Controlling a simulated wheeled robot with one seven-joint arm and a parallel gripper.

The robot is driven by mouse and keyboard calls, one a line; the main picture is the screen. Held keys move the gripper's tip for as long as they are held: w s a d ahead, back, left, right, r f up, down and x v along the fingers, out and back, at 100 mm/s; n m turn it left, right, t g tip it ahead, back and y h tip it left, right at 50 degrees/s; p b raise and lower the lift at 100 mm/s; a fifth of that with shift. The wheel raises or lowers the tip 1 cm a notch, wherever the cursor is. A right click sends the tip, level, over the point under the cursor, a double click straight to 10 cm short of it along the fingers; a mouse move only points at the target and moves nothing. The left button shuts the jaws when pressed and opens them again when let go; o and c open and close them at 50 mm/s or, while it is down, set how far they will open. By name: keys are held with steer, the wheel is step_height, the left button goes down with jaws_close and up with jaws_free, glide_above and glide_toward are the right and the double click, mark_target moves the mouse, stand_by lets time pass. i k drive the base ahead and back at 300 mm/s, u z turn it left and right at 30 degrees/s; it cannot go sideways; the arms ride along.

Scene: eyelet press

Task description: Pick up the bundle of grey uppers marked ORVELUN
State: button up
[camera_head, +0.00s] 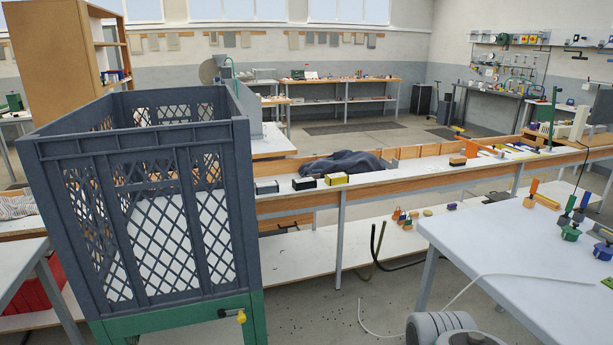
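No marking reading ORVELUN is legible anywhere in the camera_head view, so I cannot tell which thing is the bundle of grey uppers. A dark grey-blue heap of soft material (345,163) lies crumpled on the long bench in the middle. A pale grey striped soft bundle (16,207) shows at the far left edge, partly hidden behind the crate. Flat grey pieces (333,39) hang on the back wall.
A tall dark lattice crate (140,143) on a green stand fills the left foreground. The long wood-edged bench (400,178) crosses the middle, with small boxes (336,179) on it. A white table (490,245) with coloured tools stands right. A loose cable (363,320) lies on the floor.

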mark_target(269, 186)
steer(key=i, duration=3.85)
steer(key=u, duration=3)
